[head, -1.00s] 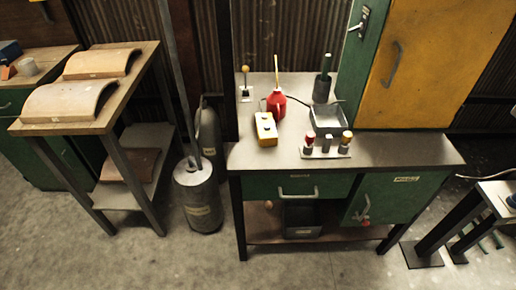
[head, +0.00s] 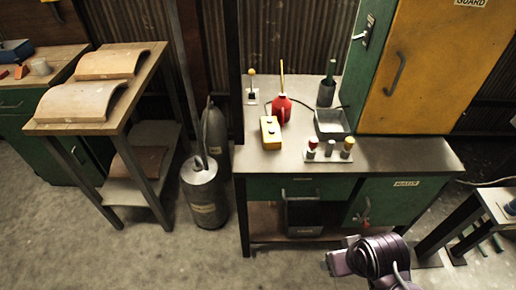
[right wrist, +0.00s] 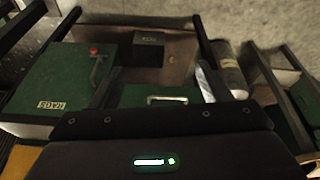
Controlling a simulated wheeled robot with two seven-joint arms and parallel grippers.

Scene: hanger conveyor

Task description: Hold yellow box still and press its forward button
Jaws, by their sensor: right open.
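The yellow box (head: 270,132) lies on the grey bench top, left of its middle, with small round buttons on its upper face. I cannot tell which button is the forward one. My right gripper (head: 334,263) comes in at the bottom of the head view, in front of and below the bench top, well away from the box. In the right wrist view the dark body of my right gripper (right wrist: 155,92) fills the bottom, and it is open and empty. The box does not show there. My left gripper is not in view.
Near the box stand a red oil can (head: 281,107), a small yellow-knobbed lever (head: 252,88), a grey tray (head: 331,124), a dark green-handled pot (head: 326,92) and a plate with several knobs (head: 329,152). A yellow-doored cabinet (head: 430,70) closes off the right.

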